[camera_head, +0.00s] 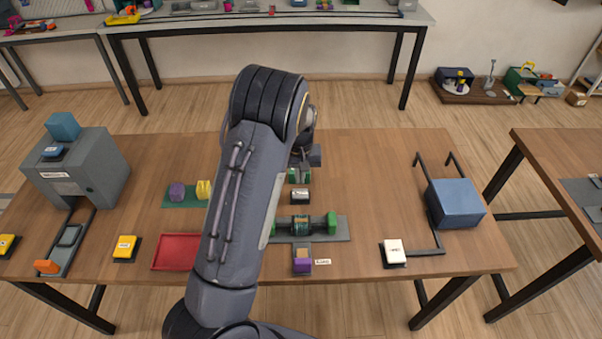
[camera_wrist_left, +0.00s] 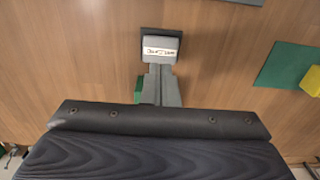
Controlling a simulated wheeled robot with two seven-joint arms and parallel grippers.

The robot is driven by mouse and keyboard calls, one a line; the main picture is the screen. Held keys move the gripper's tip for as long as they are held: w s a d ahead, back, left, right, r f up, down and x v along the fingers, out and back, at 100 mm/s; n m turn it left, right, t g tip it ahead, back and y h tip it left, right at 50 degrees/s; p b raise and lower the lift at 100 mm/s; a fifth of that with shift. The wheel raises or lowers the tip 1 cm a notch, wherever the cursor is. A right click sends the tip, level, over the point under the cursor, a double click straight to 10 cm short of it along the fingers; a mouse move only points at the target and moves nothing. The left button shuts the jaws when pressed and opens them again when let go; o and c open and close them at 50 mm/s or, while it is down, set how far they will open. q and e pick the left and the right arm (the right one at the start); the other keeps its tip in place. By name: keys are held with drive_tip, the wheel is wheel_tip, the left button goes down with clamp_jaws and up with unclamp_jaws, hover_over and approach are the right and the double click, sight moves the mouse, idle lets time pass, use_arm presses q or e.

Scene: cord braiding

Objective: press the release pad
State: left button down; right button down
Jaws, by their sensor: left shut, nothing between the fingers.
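A small grey pad with a white label (camera_head: 300,196) sits on a dark base in the middle of the table. It also shows in the left wrist view (camera_wrist_left: 160,46), where its lettering is upside down and too small to read surely. My left gripper (camera_head: 304,180) is shut and empty, just behind this pad in the head view. In the left wrist view its closed fingers (camera_wrist_left: 158,72) point at the pad's near edge; I cannot tell whether they touch it. A white pad (camera_head: 393,251) stands at the front right. My right gripper is not in view.
A green-ended spool fixture (camera_head: 301,225) and a purple block (camera_head: 302,265) lie in front. A red tray (camera_head: 177,252), yellow pad (camera_head: 125,247) and grey machine (camera_head: 85,172) are left. A blue box (camera_head: 455,203) stands right. Bare table lies right of the gripper.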

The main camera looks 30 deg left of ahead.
sight(300, 193)
use_arm(q)
drive_tip(key=shift+f+b, duration=1.15)
drive_tip(key=shift+f, duration=0.9)
drive_tip(key=shift+f, duration=0.3)
drive_tip(key=shift+f+b, duration=0.65)
drive_tip(key=shift+b, duration=0.1)
drive_tip(key=shift+r, duration=0.1)
wheel_tip(300, 193, up, 7)
drive_tip(key=p, duration=0.5)
drive_tip(key=shift+r, duration=0.1)
